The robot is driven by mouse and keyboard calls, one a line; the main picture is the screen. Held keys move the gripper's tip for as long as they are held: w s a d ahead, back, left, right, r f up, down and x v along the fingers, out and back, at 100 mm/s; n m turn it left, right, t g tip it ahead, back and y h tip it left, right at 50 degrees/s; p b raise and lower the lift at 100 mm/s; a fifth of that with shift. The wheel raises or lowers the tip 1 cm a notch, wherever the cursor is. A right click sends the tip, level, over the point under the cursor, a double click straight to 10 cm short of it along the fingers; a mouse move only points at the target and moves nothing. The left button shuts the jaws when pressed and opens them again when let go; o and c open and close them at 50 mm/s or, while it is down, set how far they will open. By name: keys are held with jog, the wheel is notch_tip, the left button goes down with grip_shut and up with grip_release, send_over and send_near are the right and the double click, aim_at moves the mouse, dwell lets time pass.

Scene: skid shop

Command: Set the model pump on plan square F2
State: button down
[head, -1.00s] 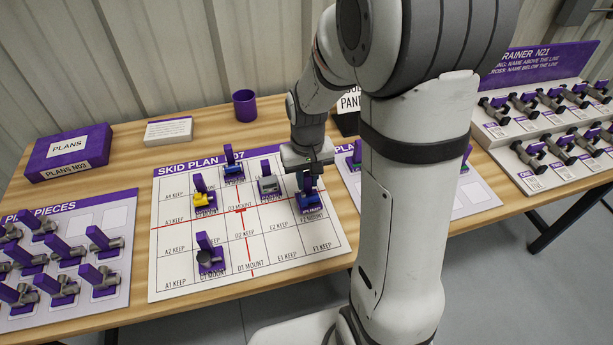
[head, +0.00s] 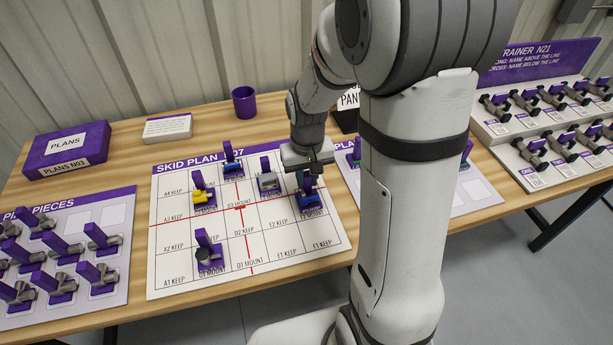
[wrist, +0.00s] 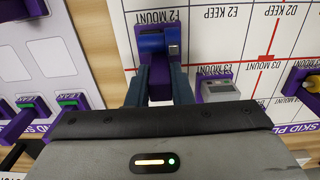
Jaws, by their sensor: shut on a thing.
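The model pump (head: 308,199) is a blue body on a purple base with a purple upright. My gripper (wrist: 158,85) is shut on it, and its dark fingers flank the pump in the wrist view (wrist: 154,42). In the head view the pump is at square F2 (head: 326,214), at the right side of the skid plan board (head: 215,270). The F2 MOUNT label shows just beyond the pump in the wrist view. I cannot tell whether the base touches the board.
A grey model (head: 268,182) stands close by on E3. A yellow model (head: 203,194), another blue one (head: 232,166) and a dark one (head: 208,256) also stand on the board. Panels of pieces lie at both sides. The front right squares are clear.

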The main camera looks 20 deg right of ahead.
jog(key=shift+f+b, duration=0.35)
jog(key=shift+f, duration=0.15)
jog(key=c, duration=1.2)
grip_release()
jog(key=shift+r, duration=0.2)
jog(key=shift+r+p, duration=0.45)
jog(key=shift+p, duration=0.05)
jog(key=shift+r+p, duration=2.6)
jog(key=shift+r, duration=0.9)
